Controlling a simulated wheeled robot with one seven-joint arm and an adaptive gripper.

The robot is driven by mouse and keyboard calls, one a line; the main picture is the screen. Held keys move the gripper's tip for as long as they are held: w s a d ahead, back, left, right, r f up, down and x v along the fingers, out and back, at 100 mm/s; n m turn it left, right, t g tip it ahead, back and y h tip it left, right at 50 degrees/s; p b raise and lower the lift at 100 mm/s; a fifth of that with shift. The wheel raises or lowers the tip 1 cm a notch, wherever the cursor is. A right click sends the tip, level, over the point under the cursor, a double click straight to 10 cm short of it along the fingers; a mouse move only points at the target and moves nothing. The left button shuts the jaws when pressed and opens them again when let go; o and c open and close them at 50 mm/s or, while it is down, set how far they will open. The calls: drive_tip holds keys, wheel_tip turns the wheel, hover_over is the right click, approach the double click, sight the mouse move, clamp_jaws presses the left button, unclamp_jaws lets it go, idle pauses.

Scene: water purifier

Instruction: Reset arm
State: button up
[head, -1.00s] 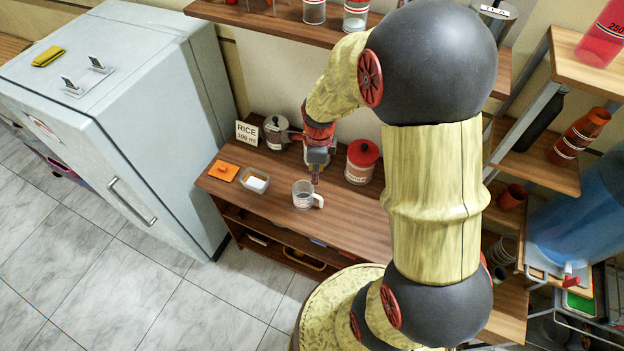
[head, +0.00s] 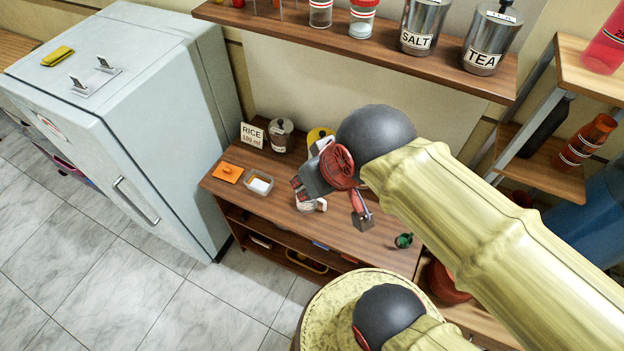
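My gripper (head: 335,203) is over the wooden counter (head: 262,211), folded in close beneath the dark ball joint of my arm. Its red and grey parts overlap in this view, so how far apart its fingers are is unclear. No object is clearly seen held. A white cup (head: 318,206) shows only in part behind the gripper, on the counter. Whether the gripper touches it cannot be told.
A RICE card (head: 252,135), a metal canister (head: 280,134), a small tray (head: 258,183) and an orange item (head: 228,172) stand left. A small green object (head: 403,240) lies right. A shelf (head: 375,52) with SALT (head: 424,25) and TEA (head: 497,42) canisters hangs above; a fridge (head: 120,120) stands left.

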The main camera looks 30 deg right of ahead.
wheel_tip(320, 180, down, 12)
drive_tip(key=b, duration=1.1)
drive_tip(key=shift+r+b, duration=0.2)
drive_tip(key=shift+b, duration=0.15)
